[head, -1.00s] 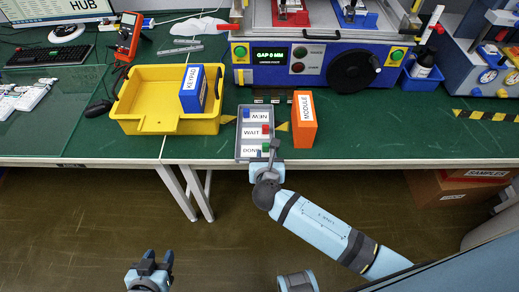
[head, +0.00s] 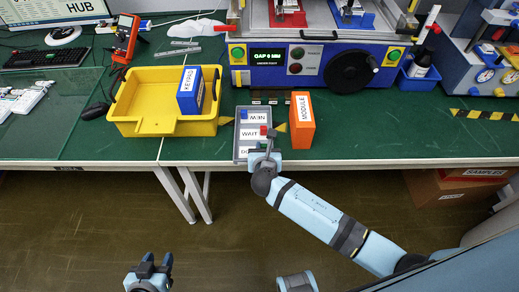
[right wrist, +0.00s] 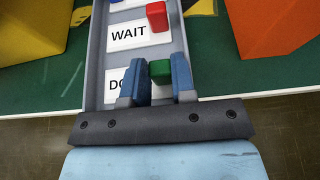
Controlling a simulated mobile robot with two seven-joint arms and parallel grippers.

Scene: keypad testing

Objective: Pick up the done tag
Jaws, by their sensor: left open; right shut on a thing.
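The done tag is a small green block (right wrist: 160,70) in the right wrist view, at the DONE row of the grey tag tray (right wrist: 97,60). My right gripper (right wrist: 153,85) is shut on it, one blue finger on each side. I cannot tell whether the tag is clear of the tray floor. In the head view my right gripper (head: 266,150) is over the tray's near end (head: 238,140) and hides the green tag and most of the DONE label. My left gripper (head: 150,262) is open and empty, low over the floor, away from the table.
A red tag (head: 264,130) lies by WAIT and a blue tag (head: 244,114) by NEW. The orange MODULE box (head: 302,125) stands right of the tray. The yellow bin (head: 150,95) with the blue KEYPAD box (head: 190,92) stands left. A test machine (head: 300,62) is behind.

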